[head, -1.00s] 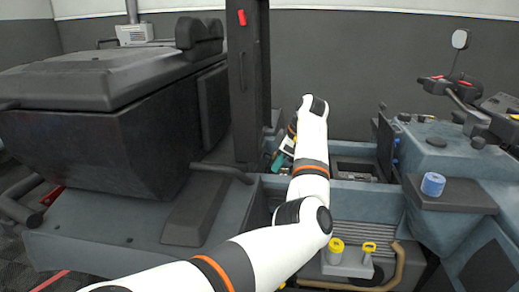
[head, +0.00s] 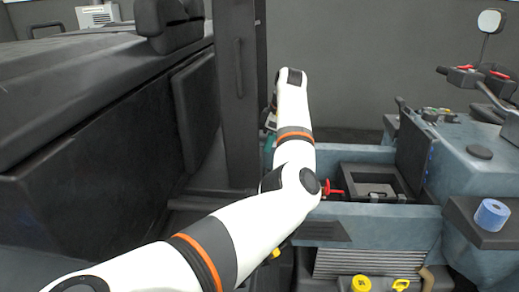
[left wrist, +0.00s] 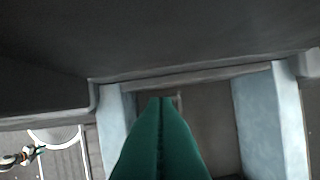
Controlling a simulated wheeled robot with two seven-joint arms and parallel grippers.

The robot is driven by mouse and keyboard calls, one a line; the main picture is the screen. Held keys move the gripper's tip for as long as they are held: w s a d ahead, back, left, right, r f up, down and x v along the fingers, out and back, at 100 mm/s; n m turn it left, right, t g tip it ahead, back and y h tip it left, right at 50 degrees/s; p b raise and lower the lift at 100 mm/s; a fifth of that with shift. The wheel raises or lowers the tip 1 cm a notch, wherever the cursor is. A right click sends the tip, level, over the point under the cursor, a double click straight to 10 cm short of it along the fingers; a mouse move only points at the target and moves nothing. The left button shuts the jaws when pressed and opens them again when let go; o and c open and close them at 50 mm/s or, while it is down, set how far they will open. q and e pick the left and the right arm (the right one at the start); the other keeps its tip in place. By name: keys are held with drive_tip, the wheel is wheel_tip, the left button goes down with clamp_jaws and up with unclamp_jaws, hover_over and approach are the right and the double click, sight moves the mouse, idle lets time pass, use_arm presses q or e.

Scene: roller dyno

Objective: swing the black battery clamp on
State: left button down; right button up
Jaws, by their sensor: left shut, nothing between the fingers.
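My left arm reaches across the vehicle's middle. My left gripper (head: 270,140) is mostly hidden behind the arm in the head view, with a bit of teal finger showing. In the left wrist view its teal fingers (left wrist: 160,102) are shut together and empty, over a dark recess between pale blue walls. A dark box (head: 372,184), possibly the battery, sits in the open bay right of my arm. A red part (head: 333,189) shows at the box's left, partly behind my elbow. I cannot make out the black clamp. My right gripper is not in view.
A black upright post (head: 236,95) stands left of my forearm, beside the dark seat body (head: 90,150). A blue roll (head: 491,215) sits on a ledge at right. Yellow caps (head: 361,284) are at the front. The bay's right part is open from above.

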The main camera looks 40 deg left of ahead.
use_arm(q)
drive_tip(key=x, duration=0.9)
drive_tip(key=shift+s, duration=0.2)
drive_tip(key=shift+d+f, duration=0.15)
